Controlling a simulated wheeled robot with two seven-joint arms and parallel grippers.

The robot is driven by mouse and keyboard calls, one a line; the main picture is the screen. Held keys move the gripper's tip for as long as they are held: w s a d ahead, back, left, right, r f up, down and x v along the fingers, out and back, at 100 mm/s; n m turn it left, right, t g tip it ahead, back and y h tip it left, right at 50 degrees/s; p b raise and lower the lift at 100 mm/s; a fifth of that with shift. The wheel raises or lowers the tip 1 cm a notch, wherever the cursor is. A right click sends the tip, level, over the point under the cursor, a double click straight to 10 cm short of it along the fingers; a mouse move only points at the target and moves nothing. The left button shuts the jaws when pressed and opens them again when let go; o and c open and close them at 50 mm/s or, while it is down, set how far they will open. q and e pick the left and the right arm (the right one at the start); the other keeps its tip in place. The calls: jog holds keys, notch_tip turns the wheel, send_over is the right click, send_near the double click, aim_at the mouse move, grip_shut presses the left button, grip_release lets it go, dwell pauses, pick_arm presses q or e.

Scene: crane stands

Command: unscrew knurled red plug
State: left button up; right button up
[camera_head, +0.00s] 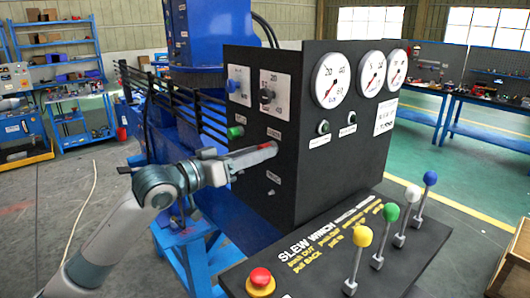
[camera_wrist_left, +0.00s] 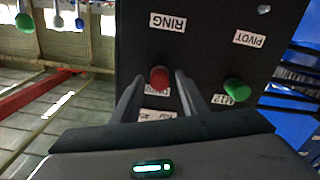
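The knurled red plug (camera_wrist_left: 159,78) sticks out of the dark panel face in the left wrist view, close to a white label. In the head view my gripper largely hides it. My left gripper (camera_head: 274,149) reaches the side face of the black control box (camera_head: 340,160). In the left wrist view the left gripper's fingers (camera_wrist_left: 158,84) are apart, one on each side of the red plug, with a visible gap on both sides. A green plug (camera_wrist_left: 235,90) sits just outside the right-hand finger. My right gripper is not in view.
Black console with yellow (camera_head: 363,236), green (camera_head: 391,211), white (camera_head: 415,193) and blue (camera_head: 430,178) levers and a red button (camera_head: 261,278) stands in front of the box.

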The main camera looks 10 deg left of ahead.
pick_arm(q)
jog(key=m, duration=0.5)
jog(key=shift+b, duration=0.3)
jog(key=m, duration=0.5)
dwell(0.4)
jog(key=shift+m+p, duration=0.3)
